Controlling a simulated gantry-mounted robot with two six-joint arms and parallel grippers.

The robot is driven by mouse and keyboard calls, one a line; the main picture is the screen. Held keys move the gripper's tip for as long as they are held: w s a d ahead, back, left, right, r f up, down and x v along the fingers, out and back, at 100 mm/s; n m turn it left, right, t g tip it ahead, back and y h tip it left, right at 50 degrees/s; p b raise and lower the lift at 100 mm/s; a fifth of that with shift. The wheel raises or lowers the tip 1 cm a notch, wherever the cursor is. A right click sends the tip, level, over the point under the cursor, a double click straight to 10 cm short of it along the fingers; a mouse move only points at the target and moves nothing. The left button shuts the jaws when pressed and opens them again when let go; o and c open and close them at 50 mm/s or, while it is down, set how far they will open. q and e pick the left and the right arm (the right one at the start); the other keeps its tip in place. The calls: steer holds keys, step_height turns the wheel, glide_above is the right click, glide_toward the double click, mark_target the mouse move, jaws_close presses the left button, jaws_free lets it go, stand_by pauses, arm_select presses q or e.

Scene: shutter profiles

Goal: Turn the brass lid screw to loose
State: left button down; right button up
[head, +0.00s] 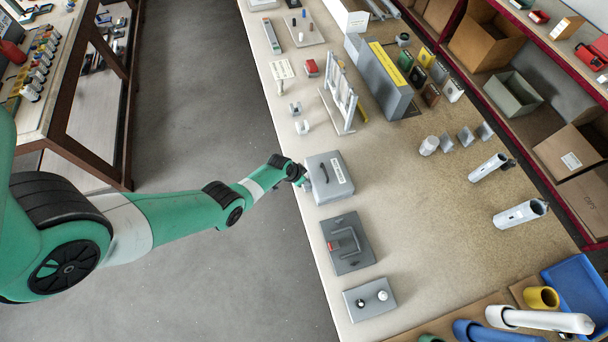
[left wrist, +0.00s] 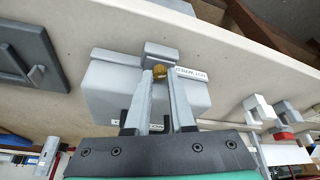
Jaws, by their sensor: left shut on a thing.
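The grey box (head: 330,172) with a dark handle mark and a white label on its top stands at the table's left edge in the head view. It also shows in the left wrist view (left wrist: 105,95). The brass lid screw (left wrist: 160,72) sits on the box's side, beside a small grey block and a white label. My left gripper (left wrist: 161,76) is shut on the brass lid screw, its two fingers on either side of it. In the head view my left gripper (head: 306,181) is at the box's left side, and the screw is hidden there. My right gripper is not in view.
A dark plate with a red-ended handle (head: 347,243) and a grey plate with two knobs (head: 370,298) lie nearer on the table. Small white brackets (head: 302,127) lie beyond the box.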

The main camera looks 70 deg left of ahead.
arm_select(q)
steer(key=c, duration=0.8)
jaws_free()
